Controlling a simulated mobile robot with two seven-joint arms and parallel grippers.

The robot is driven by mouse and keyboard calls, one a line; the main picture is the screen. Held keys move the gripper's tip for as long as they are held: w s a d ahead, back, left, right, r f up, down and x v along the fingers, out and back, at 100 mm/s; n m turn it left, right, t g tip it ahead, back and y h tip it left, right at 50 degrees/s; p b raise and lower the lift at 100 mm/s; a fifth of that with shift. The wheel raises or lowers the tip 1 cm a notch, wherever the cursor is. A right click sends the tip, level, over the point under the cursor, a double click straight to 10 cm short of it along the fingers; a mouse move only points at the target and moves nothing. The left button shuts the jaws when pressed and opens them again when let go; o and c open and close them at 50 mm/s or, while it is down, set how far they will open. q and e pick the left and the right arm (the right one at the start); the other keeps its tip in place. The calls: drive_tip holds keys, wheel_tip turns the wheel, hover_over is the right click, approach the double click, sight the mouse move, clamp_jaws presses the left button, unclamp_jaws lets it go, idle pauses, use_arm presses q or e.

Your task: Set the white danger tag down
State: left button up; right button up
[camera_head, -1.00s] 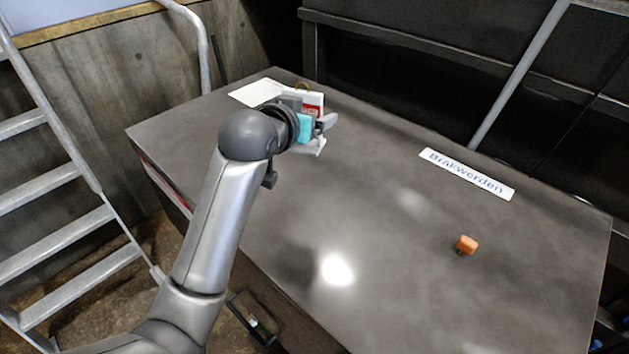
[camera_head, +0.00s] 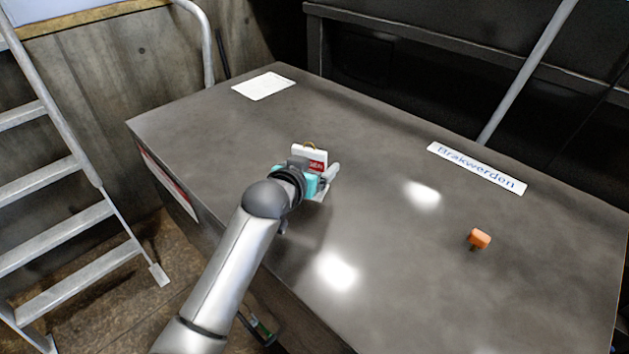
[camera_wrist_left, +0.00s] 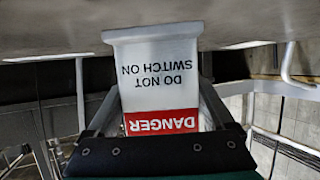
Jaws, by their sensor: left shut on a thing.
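The white danger tag (camera_head: 300,153) has a red band and a brass-coloured ring at its top in the head view. My left gripper (camera_head: 322,180) is shut on it, over the dark tabletop (camera_head: 380,250). In the left wrist view the tag (camera_wrist_left: 158,72) appears upside down between the two fingers (camera_wrist_left: 160,120), reading "DANGER" and "DO NOT SWITCH ON". Its far end is close to the grey surface at the top of that view; I cannot tell whether they touch. My right gripper is not in view.
A white card (camera_head: 263,86) lies at the table's far left corner. An orange block-like object (camera_head: 479,238) stands at the right. The middle of the tabletop is clear. A metal ladder (camera_head: 75,215) stands at the left.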

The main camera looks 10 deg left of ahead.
use_arm(q)
drive_tip(key=shift+f+b, duration=0.45)
drive_tip(key=shift+f, duration=1.35)
drive_tip(key=shift+f, duration=0.1)
drive_tip(key=o, duration=1.1)
drive_tip(key=p+v, duration=0.3)
drive_tip(key=v, duration=0.9)
